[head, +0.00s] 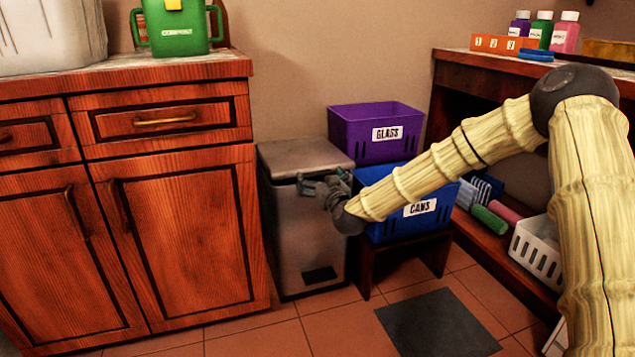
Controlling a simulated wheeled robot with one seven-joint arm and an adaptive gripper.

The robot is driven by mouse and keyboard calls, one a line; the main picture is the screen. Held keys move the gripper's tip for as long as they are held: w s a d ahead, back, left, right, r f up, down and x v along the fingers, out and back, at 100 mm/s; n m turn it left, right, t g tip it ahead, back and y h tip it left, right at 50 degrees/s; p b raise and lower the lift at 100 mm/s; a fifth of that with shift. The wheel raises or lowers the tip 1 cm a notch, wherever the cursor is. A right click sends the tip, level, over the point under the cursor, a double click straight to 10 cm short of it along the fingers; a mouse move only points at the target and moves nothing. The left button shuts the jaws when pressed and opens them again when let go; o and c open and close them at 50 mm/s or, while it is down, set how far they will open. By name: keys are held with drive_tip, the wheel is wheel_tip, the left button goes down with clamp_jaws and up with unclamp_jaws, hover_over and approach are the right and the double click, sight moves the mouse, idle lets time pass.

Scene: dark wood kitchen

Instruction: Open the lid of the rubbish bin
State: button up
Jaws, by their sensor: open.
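The rubbish bin (312,235) is a grey metal box on the floor, between the wooden cabinet and the recycling crates. Its flat lid (300,156) is down on top. A dark pedal or plate (319,274) shows low on its front. My gripper (307,184) is at the front upper right of the bin, just below the lid's front edge, with nothing seen in it. It is open. I cannot tell whether the fingers touch the lid. My wrist hides the bin's upper right front.
A purple crate marked GLASS (352,130) and a blue crate marked CANS (400,230) stand right of the bin, the blue one on a low stool (437,262). A wooden cabinet (185,240) stands close on the left. A dark mat (437,325) lies on the tiled floor.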

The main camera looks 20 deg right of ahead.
drive_tip(key=shift+w+b, duration=0.3)
drive_tip(key=shift+w, duration=0.8)
drive_tip(key=shift+c, duration=0.4)
drive_tip(key=shift+s+r, duration=0.1)
drive_tip(key=c, duration=1.4)
drive_tip(key=shift+a, duration=0.1)
clamp_jaws()
